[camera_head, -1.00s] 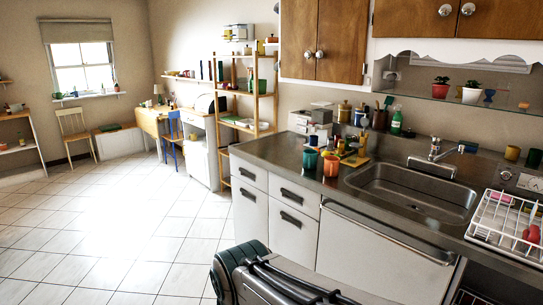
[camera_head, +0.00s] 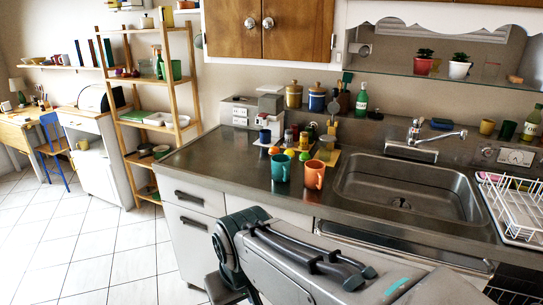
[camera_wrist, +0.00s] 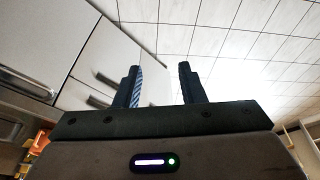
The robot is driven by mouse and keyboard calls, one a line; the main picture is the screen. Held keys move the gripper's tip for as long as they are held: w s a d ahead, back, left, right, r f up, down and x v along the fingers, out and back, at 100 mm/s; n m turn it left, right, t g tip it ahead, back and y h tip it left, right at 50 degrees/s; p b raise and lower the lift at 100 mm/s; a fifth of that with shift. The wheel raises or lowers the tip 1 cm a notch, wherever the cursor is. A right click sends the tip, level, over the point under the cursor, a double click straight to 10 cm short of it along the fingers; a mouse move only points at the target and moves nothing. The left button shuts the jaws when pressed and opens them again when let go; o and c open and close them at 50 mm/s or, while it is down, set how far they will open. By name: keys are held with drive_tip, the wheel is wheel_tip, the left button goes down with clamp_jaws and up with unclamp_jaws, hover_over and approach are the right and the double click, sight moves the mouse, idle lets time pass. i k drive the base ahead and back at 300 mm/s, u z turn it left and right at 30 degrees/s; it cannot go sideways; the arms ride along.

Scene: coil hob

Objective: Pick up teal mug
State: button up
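The teal mug (camera_head: 280,167) stands upright on the metal counter (camera_head: 228,160) near its front edge, left of the sink. An orange mug (camera_head: 314,174) stands close beside it on the right. My gripper (camera_wrist: 158,82) shows in the wrist view with its two fingers apart and nothing between them. It points at the floor tiles and the white cabinet fronts, away from the mugs. In the head view my arm shows below the counter, and the gripper itself cannot be made out there.
Behind the mugs stand a dark blue mug (camera_head: 265,137), a tray with small jars and fruit, and a green bottle (camera_head: 361,101). The sink (camera_head: 408,190) lies to the right, with a white dish rack (camera_head: 517,205) beyond. Counter left of the teal mug is clear.

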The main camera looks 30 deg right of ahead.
sight(281, 164)
drive_tip(key=z, duration=0.65)
drive_tip(key=i, duration=1.4)
drive_tip(key=z, duration=0.55)
